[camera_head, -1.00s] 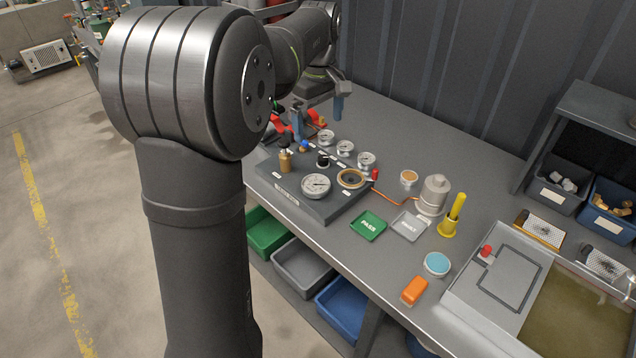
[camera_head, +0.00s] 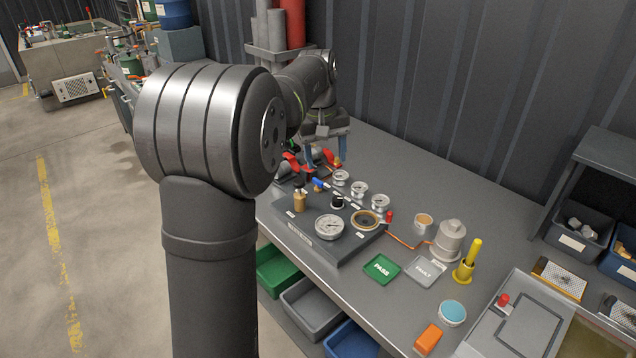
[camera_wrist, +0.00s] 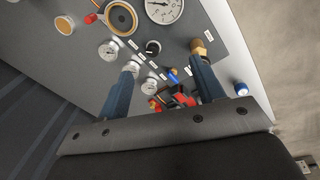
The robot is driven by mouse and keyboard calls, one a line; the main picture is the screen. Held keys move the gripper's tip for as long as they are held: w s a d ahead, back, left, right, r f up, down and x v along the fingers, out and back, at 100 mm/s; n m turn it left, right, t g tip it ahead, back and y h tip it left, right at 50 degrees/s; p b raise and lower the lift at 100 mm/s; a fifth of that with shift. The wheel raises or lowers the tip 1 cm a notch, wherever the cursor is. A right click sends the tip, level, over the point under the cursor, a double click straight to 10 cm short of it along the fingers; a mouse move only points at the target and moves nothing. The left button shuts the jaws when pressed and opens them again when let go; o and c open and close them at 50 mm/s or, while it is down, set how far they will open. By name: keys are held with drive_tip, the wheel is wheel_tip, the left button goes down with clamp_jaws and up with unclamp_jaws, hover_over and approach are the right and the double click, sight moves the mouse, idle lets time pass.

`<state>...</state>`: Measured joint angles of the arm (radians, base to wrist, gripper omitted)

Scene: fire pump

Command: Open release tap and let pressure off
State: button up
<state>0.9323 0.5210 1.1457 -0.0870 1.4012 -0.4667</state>
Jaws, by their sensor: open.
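The dark test panel (camera_head: 290,222) lies on the bench with gauges and fittings. A small blue-handled tap (camera_head: 318,185) sits at its back left edge; I take it as the release tap, though its label is unreadable. In the wrist view the blue handle (camera_wrist: 173,74) shows between the fingers. In the wrist view, the left finger of my gripper (camera_wrist: 166,62) overlaps a small gauge and the right one overlaps the brass fitting (camera_wrist: 199,47). Contact cannot be told.
A large dial gauge (camera_head: 329,227), a black knob (camera_head: 337,202) and a brass ring (camera_head: 366,220) are on the panel. Red-handled parts (camera_head: 291,163) stand close behind the tap. Green (camera_head: 381,269) and grey (camera_head: 424,271) trays lie to the right.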

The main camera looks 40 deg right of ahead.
drive_tip(key=w+m+h, duration=0.3)
drive_tip(key=w+m, duration=0.7)
drive_tip(key=m, duration=0.3)
approach(318, 180)
drive_tip(key=x, duration=0.8)
drive_tip(key=shift+f, duration=0.25)
drive_tip(key=c, duration=1)
